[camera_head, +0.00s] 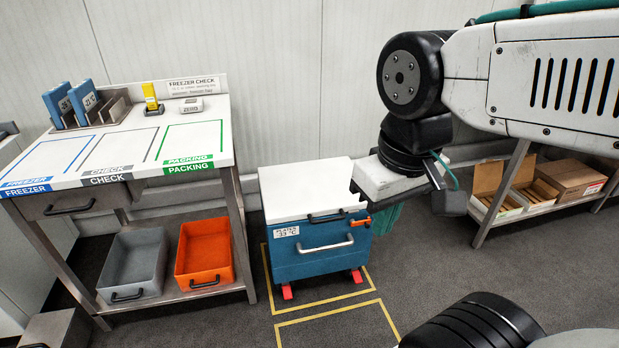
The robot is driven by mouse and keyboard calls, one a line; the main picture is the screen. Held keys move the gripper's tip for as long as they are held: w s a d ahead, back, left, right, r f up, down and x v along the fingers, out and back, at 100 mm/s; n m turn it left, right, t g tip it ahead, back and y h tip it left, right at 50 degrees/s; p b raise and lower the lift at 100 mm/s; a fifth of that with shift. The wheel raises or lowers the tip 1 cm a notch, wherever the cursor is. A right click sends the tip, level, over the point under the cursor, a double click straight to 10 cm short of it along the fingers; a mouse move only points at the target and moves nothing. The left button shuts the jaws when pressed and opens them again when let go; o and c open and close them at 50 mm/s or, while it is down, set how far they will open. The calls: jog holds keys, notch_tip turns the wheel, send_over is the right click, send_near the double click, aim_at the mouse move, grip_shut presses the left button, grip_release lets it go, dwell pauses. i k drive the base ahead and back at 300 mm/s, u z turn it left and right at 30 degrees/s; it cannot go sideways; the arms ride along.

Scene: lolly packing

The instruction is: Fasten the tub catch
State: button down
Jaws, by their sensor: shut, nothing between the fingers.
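The blue tub (300,262) stands on the floor inside a yellow outline, and its white lid (300,187) lies down over its top. A black handle (327,216) sits at the lid's front edge, with a pale bar handle (326,246) below it on the front wall. A small orange piece (359,223), likely the catch, shows at the tub's front right corner; it is too small to tell its position. My gripper (449,203) is to the right of the tub, apart from the orange piece. It looks shut and empty; my wrist partly hides it.
A bench (130,150) at left holds blue cases (84,98) and a yellow device (151,97). Grey (131,268) and orange (204,252) bins sit on its lower shelf. A green object (385,219) is behind the tub's right side. A shelf with cartons (567,178) stands right. Floor in front is clear.

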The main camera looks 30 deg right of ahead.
aim_at(353, 222)
jog(key=z, duration=0.85)
jog(key=k, duration=1.3)
jog(key=u, duration=0.75)
jog(key=i, duration=0.9)
jog(key=u, duration=0.55)
jog(key=i, duration=0.75)
jog(key=z, duration=0.85)
jog(key=i, duration=0.7)
jog(key=z, duration=0.7)
